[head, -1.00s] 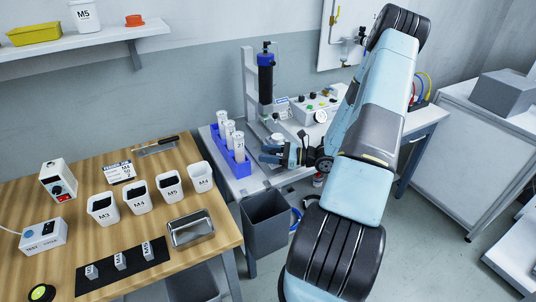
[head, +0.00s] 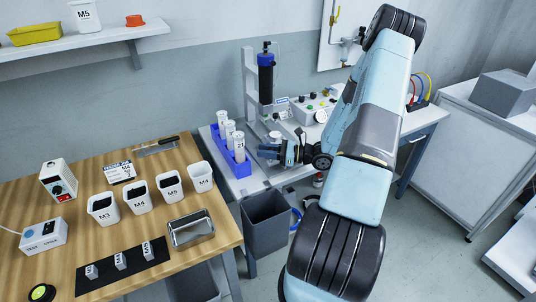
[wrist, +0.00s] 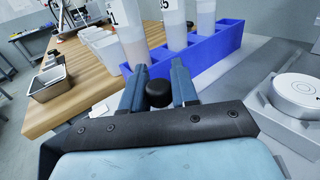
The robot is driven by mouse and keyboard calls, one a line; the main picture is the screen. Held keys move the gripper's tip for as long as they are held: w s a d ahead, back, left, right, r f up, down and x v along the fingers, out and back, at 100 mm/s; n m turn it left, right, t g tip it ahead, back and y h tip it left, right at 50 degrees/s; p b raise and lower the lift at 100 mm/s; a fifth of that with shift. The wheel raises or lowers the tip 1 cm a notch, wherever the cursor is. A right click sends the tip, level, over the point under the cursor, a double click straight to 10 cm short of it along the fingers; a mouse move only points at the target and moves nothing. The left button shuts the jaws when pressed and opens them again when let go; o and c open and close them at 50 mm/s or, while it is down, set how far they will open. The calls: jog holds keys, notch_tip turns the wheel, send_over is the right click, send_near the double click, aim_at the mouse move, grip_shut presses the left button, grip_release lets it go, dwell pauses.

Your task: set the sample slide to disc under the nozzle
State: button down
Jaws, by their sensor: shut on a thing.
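My gripper (head: 268,154) is at the front of the dispensing stand on the grey bench. In the wrist view my gripper (wrist: 158,88) is shut on a round black knob (wrist: 159,95) between its fingertips. A white disc (wrist: 302,88) sits on a grey block to the right of the fingers. The disc (head: 275,136) also shows in the head view, just behind my gripper.
A blue rack (head: 234,167) with white numbered tubes stands close to the left of my gripper. A control box (head: 308,109) with buttons and a gauge is behind to the right. A grey bin (head: 265,218) stands below the bench edge. The wooden table (head: 150,225) is further left.

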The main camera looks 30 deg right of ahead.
jog(key=w, duration=0.8)
jog(key=shift+w+a, duration=0.1)
jog(key=shift+w, duration=0.05)
jog(key=c, duration=0.9)
grip_release()
jog(key=shift+c, duration=0.2)
jog(key=v, duration=1.3)
jog(key=shift+s+d, duration=0.3)
